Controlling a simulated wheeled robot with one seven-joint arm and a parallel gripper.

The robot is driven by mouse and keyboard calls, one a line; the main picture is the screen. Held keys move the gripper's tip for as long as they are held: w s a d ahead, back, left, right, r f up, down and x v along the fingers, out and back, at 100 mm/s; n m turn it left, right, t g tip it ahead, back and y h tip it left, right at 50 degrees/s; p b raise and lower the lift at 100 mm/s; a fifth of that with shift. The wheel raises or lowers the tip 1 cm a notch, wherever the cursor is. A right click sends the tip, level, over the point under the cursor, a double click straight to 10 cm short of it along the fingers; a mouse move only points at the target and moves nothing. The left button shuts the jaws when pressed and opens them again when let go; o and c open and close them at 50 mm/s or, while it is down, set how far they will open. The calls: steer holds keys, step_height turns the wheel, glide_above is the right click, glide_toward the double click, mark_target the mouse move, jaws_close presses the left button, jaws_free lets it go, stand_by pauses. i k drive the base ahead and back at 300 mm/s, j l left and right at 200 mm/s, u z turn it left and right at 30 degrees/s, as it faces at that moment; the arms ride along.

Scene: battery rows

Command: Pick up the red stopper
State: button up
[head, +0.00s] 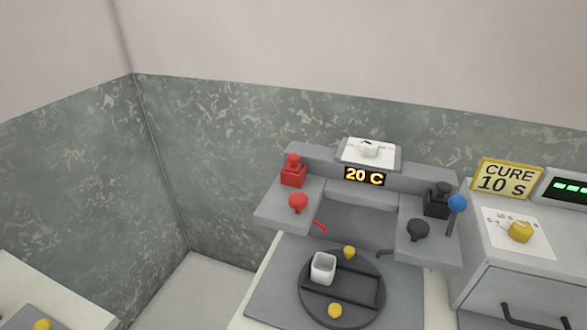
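Two red pieces sit on the left side of the grey machine in the head view. One is a red mushroom-shaped stopper (298,201) with a round cap and a narrower lower part, upright on the left shelf. Behind it stands a red square block with a knob on top (293,173). I cannot tell for certain which of the two the task means. A small red spout (320,226) sticks out below the shelf's right edge. Nothing touches the stopper. My gripper is not in view.
A dark stopper (418,230), a black block (437,202) and a blue ball lever (457,203) are on the right shelf. Below, a dark turntable (312,311) holds a white cup (323,268) and yellow knobs. A yellow CURE sign (507,178) stands right.

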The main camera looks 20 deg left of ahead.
mark_target(292, 159)
steer(key=i+j, duration=0.1)
steer(key=j, duration=0.3)
steer(key=i+j, duration=0.1)
steer(key=j, duration=0.3)
steer(key=i+j, duration=0.1)
steer(key=j, duration=0.25)
steer(key=i+j, duration=0.1)
steer(key=j, duration=0.7)
steer(key=i, duration=0.05)
